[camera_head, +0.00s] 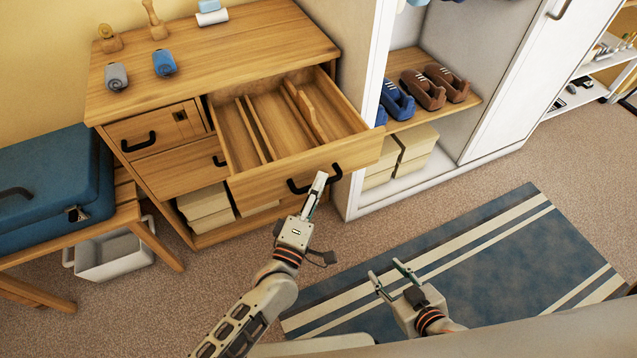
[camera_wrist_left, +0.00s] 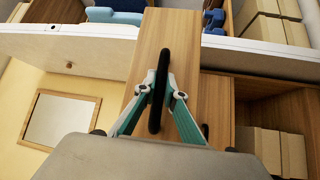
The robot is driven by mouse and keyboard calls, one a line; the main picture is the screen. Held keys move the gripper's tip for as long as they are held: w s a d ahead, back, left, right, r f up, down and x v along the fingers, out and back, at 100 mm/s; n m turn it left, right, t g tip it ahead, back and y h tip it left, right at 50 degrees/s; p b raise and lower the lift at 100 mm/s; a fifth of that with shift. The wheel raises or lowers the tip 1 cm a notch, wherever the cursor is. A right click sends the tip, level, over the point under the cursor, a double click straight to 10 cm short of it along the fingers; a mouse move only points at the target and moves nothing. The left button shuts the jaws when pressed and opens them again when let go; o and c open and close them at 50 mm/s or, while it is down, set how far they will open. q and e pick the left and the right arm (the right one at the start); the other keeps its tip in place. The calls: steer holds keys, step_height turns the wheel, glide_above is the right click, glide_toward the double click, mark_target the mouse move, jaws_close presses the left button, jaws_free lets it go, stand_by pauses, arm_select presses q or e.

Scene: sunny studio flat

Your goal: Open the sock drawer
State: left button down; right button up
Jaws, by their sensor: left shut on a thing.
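The sock drawer (camera_head: 255,165) is the top right drawer of the wooden dresser (camera_head: 240,45), and it stands pulled out. Inside are thin wooden dividers (camera_head: 300,110), and no socks show in it. My left gripper (camera_head: 317,182) is at the drawer front and shut on its black handle (camera_head: 300,187). In the left wrist view the fingers (camera_wrist_left: 160,95) sit on both sides of the dark handle (camera_wrist_left: 160,90). My right gripper (camera_head: 390,275) is open and empty above the striped rug, away from the dresser.
Rolled grey (camera_head: 116,76) and blue (camera_head: 164,62) socks lie on the dresser top. A white wardrobe (camera_head: 365,100) with shoes and boxes stands right beside the drawer. A blue suitcase (camera_head: 50,185) rests on a bench at left. The rug (camera_head: 470,270) area is clear.

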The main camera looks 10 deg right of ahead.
arm_select(q)
steer(key=c, duration=2.1)
jaws_free()
steer(key=v, duration=1.2)
steer(key=s+a+f+m+g+y, duration=0.2)
steer(key=a+f+m, duration=0.2)
steer(key=a+m, duration=0.1)
steer(key=s+a+f+m+g+y+p, duration=0.1)
steer(key=s+a+f+m+g+y, duration=0.1)
steer(key=a+m, duration=0.3)
steer(key=s+a+f+m+g+y, duration=0.2)
steer(key=s+a+f+m, duration=0.2)
steer(key=a, duration=0.6)
steer(key=shift+s+a+f+m+g+y+p, duration=0.15)
steer(key=shift+f+m+g+y+p, duration=0.2)
steer(key=shift+f+m, duration=0.4)
